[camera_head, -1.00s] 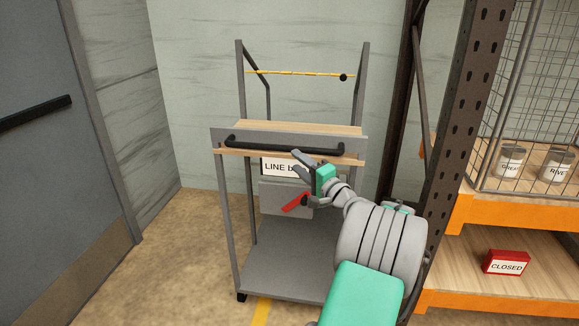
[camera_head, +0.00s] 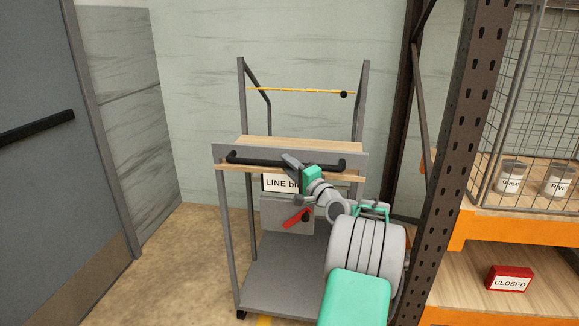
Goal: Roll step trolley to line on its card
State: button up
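The step trolley (camera_head: 340,155) stands upright on the floor in front of the wall. It has grey posts, a wooden top shelf, a grey base plate and a black handle bar (camera_head: 250,162) across its front. A white card (camera_head: 280,184) reading "LINE b..." hangs under the handle; its right end is hidden by my gripper. A red lever (camera_head: 296,218) sits on a grey plate below the card. My gripper (camera_head: 292,178) is at the middle of the handle bar, its fingers seeming to straddle it. Whether they are closed on it cannot be told.
A dark upright post (camera_head: 455,130) and orange-edged shelving with a wire cage stand close on the right. A red "CLOSED" box (camera_head: 509,279) lies on the lower shelf. A grey door (camera_head: 40,170) is at left.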

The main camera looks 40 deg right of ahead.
grip_shut()
dwell(1.0)
